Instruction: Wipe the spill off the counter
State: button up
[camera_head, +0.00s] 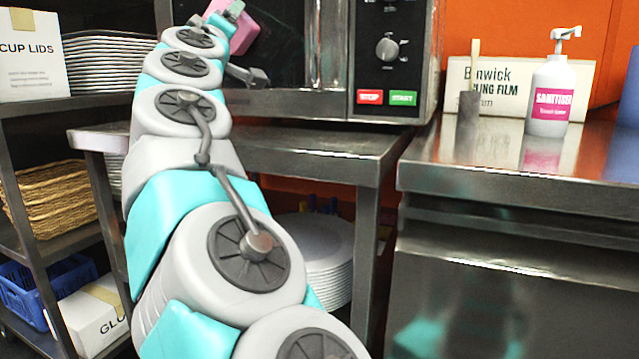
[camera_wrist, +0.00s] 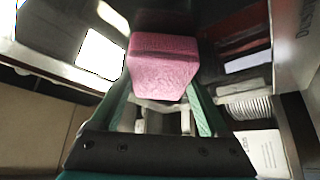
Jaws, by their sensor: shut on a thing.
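A pink sponge-like block (camera_wrist: 162,68) is held between the green fingers of my gripper (camera_wrist: 160,92) in the wrist view. In the head view the pink block (camera_head: 245,33) shows at the top, held up at the end of my raised arm, in front of the microwave-like oven. My gripper (camera_head: 226,10) is only partly visible there. The steel counter (camera_head: 500,175) is at the right, well away from my gripper. A steel table (camera_head: 300,142) stands under the oven. I cannot make out a spill in either view.
An oven (camera_head: 390,60) with red and green buttons stands on the table. A sanitiser bottle (camera_head: 551,95), a cling film box (camera_head: 500,82) and a grey upright tool (camera_head: 469,105) stand on the counter. A shelf rack with stacked trays (camera_head: 100,65) is at left.

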jog(key=shift+w+a+p, duration=0.35)
jog(key=shift+a+p, duration=0.25)
jog(key=shift+a, duration=0.2)
jog(key=shift+w+a+p, duration=0.3)
jog(key=shift+a+p, duration=0.3)
jog(key=shift+a, duration=0.15)
jog(key=shift+s, duration=0.1)
